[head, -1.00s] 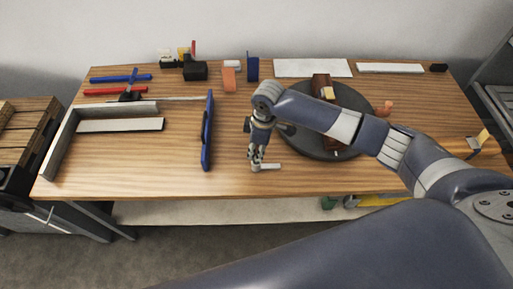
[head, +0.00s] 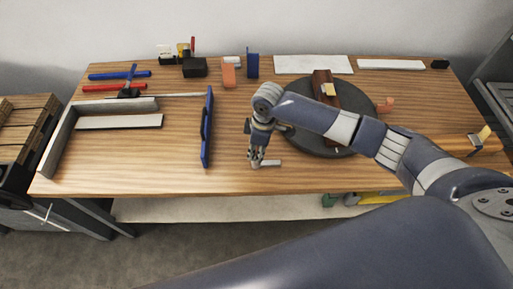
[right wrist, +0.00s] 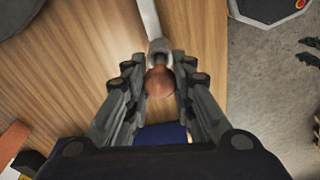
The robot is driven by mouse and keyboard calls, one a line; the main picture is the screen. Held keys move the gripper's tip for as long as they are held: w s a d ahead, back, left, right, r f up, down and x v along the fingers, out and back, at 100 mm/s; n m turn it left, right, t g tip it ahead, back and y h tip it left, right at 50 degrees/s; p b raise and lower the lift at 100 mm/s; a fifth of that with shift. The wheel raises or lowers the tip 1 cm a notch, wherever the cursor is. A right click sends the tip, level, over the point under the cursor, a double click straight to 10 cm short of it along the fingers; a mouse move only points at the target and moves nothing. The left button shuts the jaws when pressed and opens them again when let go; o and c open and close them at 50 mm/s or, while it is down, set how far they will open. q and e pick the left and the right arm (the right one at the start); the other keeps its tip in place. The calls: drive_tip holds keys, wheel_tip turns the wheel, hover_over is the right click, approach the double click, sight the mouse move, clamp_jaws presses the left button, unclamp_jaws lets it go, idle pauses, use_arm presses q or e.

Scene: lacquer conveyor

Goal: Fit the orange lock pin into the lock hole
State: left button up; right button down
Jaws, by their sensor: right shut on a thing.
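My right gripper (head: 257,162) is low over the front middle of the table. In the right wrist view its fingers (right wrist: 160,85) are shut on a reddish-brown round knob (right wrist: 160,82). A grey collar and a pale bar (right wrist: 148,20) extend beyond the knob. The pale bar also shows in the head view (head: 271,163), pointing right. A small orange piece (head: 387,103) is beside the dark round turntable (head: 318,147); I cannot tell whether it is the lock pin. A brown block (head: 323,80) lies across the turntable, partly behind my arm. I cannot make out the lock hole. My left gripper is not in view.
A tall blue piece (head: 207,128) stands left of my right gripper. A grey angled rail (head: 54,150) is at the table's left. An orange block (head: 228,74) and a blue upright (head: 252,65) stand at the back. The front left table surface is mostly clear.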

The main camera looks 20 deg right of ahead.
drive_tip(key=shift+f+b, duration=0.45)
drive_tip(key=shift+f, duration=0.5)
drive_tip(key=c, duration=1.3)
unclamp_jaws()
drive_tip(key=shift+r, duration=0.25)
drive_tip(key=r, duration=0.7)
drive_tip(key=d+r, duration=0.1)
drive_tip(key=r, duration=0.3)
drive_tip(key=shift+s+d+r, duration=0.1)
drive_tip(key=shift+s+r, duration=0.15)
drive_tip(key=shift+s, duration=0.1)
